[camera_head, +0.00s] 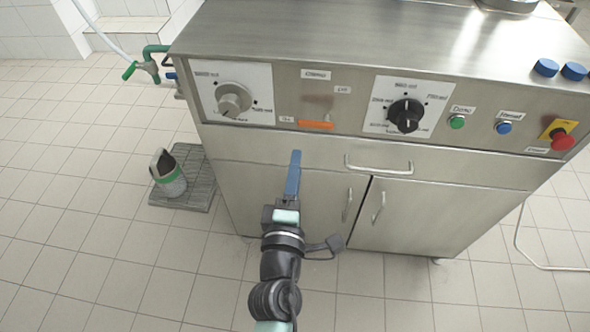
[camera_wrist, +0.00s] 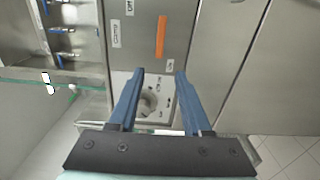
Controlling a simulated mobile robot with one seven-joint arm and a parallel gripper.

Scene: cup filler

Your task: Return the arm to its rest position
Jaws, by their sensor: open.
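My gripper (camera_head: 294,172) is raised in front of the steel cup filler machine (camera_head: 260,150), near the middle of its front. In the wrist view my gripper (camera_wrist: 158,72) shows two blue fingers spread apart with nothing between them. Beyond the fingers are the grey knob (camera_wrist: 148,103) on its white plate and the orange strip (camera_wrist: 160,37). In the head view the grey knob (camera_head: 234,98) is left of my gripper and the orange strip (camera_head: 315,125) is just above and to the right. In the head view the fingers overlap each other.
A black dial (camera_head: 406,115), a green button (camera_head: 457,122), a blue button (camera_head: 503,128) and a red emergency stop (camera_head: 562,141) line the panel. A grey container (camera_head: 168,174) stands on a floor grate (camera_head: 200,190) at left. Cabinet handles (camera_head: 378,207) stick out.

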